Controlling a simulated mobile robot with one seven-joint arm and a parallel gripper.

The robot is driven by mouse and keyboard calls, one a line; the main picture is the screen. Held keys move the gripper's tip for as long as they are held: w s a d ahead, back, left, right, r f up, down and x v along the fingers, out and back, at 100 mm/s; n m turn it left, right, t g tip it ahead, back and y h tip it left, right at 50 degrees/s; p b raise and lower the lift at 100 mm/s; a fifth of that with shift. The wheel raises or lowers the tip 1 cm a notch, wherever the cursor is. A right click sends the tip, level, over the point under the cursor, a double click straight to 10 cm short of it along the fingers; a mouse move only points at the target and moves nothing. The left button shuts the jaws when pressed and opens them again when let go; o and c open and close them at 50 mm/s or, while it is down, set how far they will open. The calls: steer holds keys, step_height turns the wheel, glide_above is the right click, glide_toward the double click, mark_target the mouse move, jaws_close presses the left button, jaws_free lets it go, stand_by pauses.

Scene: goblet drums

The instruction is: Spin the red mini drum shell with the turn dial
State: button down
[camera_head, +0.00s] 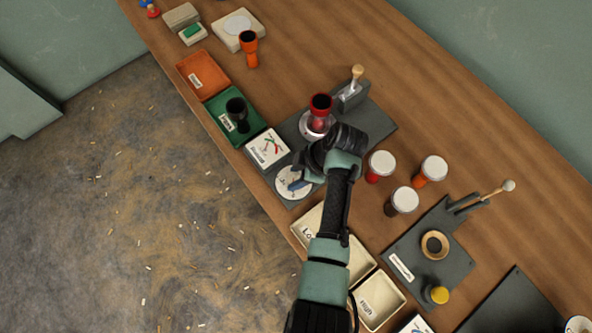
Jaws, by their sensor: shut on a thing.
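The red mini drum shell (320,103) stands on a pale round turntable (305,128) on a dark grey base plate (377,125). The turn dial (284,193) is a white disc with a blue knob at the plate's near left corner. My gripper (299,182) is at the dial, shut on its blue knob. The gripper and wrist hide part of the dial. The red shell stands beyond my wrist, apart from the fingers.
A lever with a wooden knob (357,72) stands behind the shell. Several white-topped drums, including a red one (380,165), stand to the right. A green tray (249,124) holds a black shell (237,112). An orange tray (202,70) is empty. The table's back is mostly clear.

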steer(key=shift+d, duration=0.1)
steer(key=shift+c, duration=1.8)
jaws_free()
steer(key=shift+r, duration=0.1)
steer(key=w+v, duration=0.1)
steer(key=v, duration=1.1)
steer(key=shift+s+r+b, duration=0.35)
steer(key=shift+s+b, duration=0.1)
steer(key=shift+s, duration=0.1)
